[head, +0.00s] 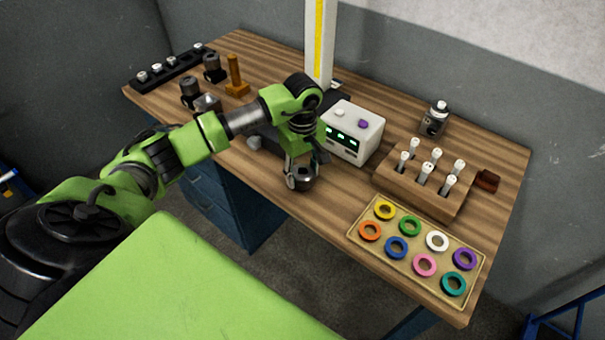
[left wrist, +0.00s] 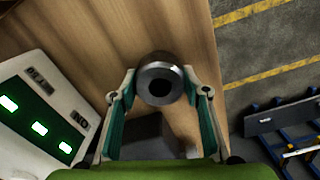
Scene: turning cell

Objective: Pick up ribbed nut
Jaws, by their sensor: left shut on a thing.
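The ribbed nut (head: 303,179) looks like a dark, round metal part near the table's front edge, in front of the white box. In the left wrist view the nut (left wrist: 160,84) shows a pale rim and a dark central hole; I cannot make out its ribs. My left gripper (head: 298,180) points down and is shut on the nut, with its two green-padded fingers (left wrist: 160,97) on either side of it. I cannot tell whether the nut touches the tabletop. My right gripper is in neither view.
The white box (head: 352,133) with green displays stands close behind the gripper. A wooden block (head: 410,190) with white-topped tools and a tray (head: 360,233) of coloured rings lie to the right. Dark holders (head: 190,90) and a wooden peg (head: 235,75) stand at the back left.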

